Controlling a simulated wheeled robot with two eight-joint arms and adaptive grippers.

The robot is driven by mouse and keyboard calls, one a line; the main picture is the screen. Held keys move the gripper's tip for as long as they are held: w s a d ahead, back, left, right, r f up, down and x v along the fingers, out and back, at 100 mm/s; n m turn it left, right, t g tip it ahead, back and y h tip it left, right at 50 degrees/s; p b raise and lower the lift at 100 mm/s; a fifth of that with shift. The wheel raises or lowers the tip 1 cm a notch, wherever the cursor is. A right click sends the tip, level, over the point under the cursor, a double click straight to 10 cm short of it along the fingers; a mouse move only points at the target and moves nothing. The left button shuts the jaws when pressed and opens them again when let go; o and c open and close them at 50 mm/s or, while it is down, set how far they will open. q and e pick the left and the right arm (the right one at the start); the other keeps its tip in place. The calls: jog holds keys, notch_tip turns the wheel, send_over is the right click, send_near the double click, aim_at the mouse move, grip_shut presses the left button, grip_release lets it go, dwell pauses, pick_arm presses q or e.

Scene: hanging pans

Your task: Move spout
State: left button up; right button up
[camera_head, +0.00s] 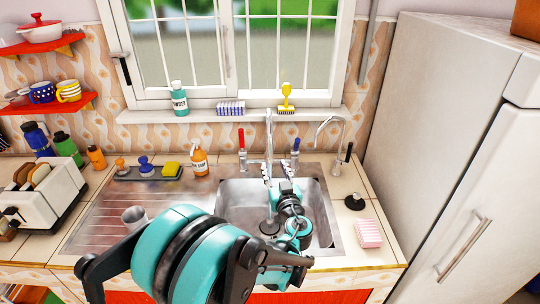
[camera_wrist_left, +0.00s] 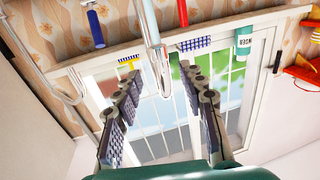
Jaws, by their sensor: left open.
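The silver spout (camera_head: 269,135) rises behind the sink, between a red-handled tap (camera_head: 241,140) and a blue-handled tap (camera_head: 295,147). My left gripper (camera_head: 278,172) is open over the sink, with its fingers pointing toward the back wall. In the left wrist view the spout (camera_wrist_left: 152,30) comes down from the top edge, and its lower end shows between the two open fingers of the left gripper (camera_wrist_left: 158,73). I cannot tell whether a finger touches it. The spout's base is partly hidden by the gripper in the head view. My right gripper is not in view.
The sink basin (camera_head: 235,200) lies below my left gripper. A second curved faucet (camera_head: 330,124) stands to the right. A pink sponge (camera_head: 369,233) lies right. The fridge (camera_head: 440,120) bounds the right side.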

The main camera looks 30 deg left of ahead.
aim_at(271, 158)
pick_arm(q)
jog(key=b+x, duration=0.1)
jog(key=x, duration=0.6)
jog(key=shift+w+a+b, duration=0.1)
jog(key=shift+b, duration=0.25)
grip_shut()
